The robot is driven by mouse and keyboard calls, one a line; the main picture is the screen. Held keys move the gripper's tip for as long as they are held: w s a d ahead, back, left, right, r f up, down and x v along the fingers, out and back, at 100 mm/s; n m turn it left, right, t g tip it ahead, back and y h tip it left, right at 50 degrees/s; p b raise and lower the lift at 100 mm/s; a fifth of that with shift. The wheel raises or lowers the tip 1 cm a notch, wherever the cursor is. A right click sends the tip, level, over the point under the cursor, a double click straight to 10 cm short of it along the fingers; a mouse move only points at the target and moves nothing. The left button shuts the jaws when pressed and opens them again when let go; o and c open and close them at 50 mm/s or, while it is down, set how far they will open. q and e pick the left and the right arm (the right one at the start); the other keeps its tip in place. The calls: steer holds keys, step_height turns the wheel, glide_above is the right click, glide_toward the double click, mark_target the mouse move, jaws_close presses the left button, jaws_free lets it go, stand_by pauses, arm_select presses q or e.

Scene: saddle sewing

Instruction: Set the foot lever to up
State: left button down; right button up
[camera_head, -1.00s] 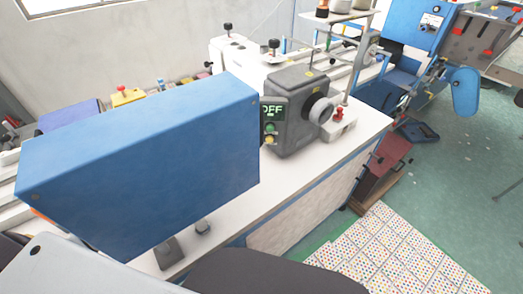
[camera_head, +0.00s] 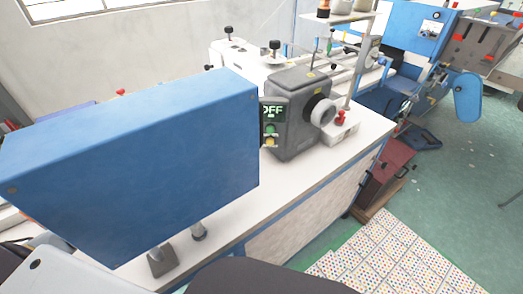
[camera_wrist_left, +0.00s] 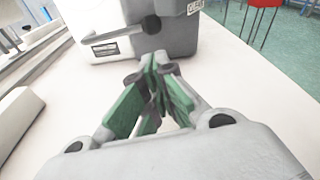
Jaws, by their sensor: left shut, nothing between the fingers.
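In the left wrist view, a dark grey lever (camera_wrist_left: 115,33) with a round dark end lies across the face of the grey-white sewing machine head (camera_wrist_left: 178,35). The lever is nearly level, its round end slightly higher. My left gripper (camera_wrist_left: 160,65) is shut and empty, its green-padded fingers just below and in front of the lever's round end. I cannot tell whether they touch it. In the head view, the grey sewing machine (camera_head: 296,112) stands on the white table with an OFF display; the lever and my left gripper cannot be made out there. My right gripper is not in view.
A large blue box (camera_head: 130,165) fills the left foreground of the head view and hides part of the white table (camera_head: 255,205). A thread stand (camera_head: 350,60) rises behind the machine. The wrist view shows clear tabletop (camera_wrist_left: 245,85) to the right and a red stool (camera_wrist_left: 264,4) beyond.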

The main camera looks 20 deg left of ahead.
arm_select(q)
steer(key=shift+w, duration=0.1)
steer(key=shift+w+d, duration=0.25)
steer(key=shift+w+d+f, duration=0.15)
steer(key=shift+w+d, duration=0.2)
steer(key=shift+w, duration=0.1)
steer(key=shift+w+d+p, duration=0.3)
steer(key=shift+p, duration=0.05)
steer(key=shift+w+d+f, duration=0.1)
steer(key=shift+w, duration=0.05)
steer(key=shift+w+d+f, duration=0.1)
steer(key=shift+w+d, duration=0.2)
steer(key=shift+w, duration=0.05)
steer(key=shift+p+x, duration=0.4)
steer(key=shift+x, duration=1.7)
steer(key=shift+w+d+f+p, duration=0.1)
steer(key=shift+w+d+p, duration=0.2)
steer(key=shift+w+d, duration=0.25)
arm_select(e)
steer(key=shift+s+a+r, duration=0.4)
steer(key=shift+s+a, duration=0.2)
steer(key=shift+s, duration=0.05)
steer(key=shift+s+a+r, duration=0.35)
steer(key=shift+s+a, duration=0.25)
